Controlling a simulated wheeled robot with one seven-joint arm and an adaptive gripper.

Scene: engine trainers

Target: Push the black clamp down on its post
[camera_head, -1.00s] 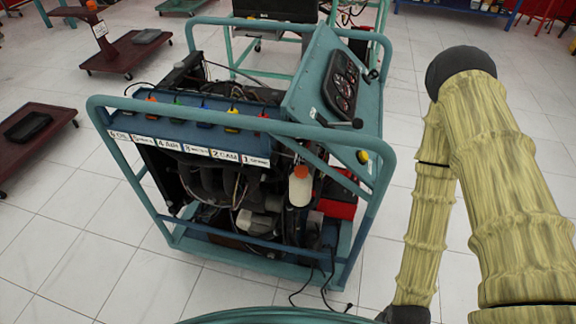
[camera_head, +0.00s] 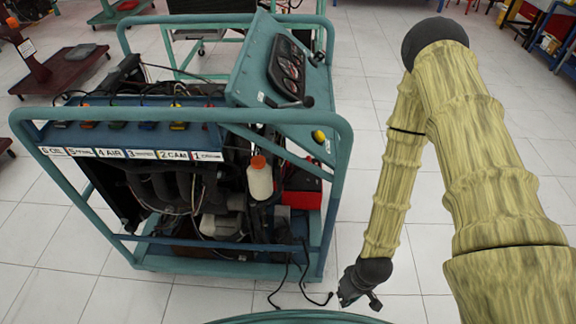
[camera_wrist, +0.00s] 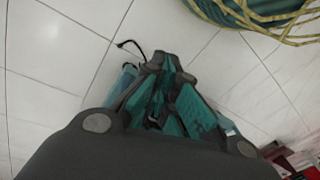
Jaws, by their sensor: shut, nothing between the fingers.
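The black clamp and its post cannot be made out in either view. A red box that looks like a battery (camera_head: 302,190) sits low inside the right side of the teal engine trainer frame (camera_head: 343,150), partly hidden by frame bars and a white bottle. My gripper (camera_head: 361,300) hangs low over the floor, to the right of the frame's lower corner and apart from it. In the wrist view my gripper (camera_wrist: 160,75) is shut and empty, with bare floor tiles beyond the fingers.
A white bottle with an orange cap (camera_head: 260,178) hangs at the trainer's near right. Black cables (camera_head: 290,287) trail onto the floor beside my gripper. A gauge panel (camera_head: 287,68) tops the trainer. A maroon stand (camera_head: 60,75) is at far left.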

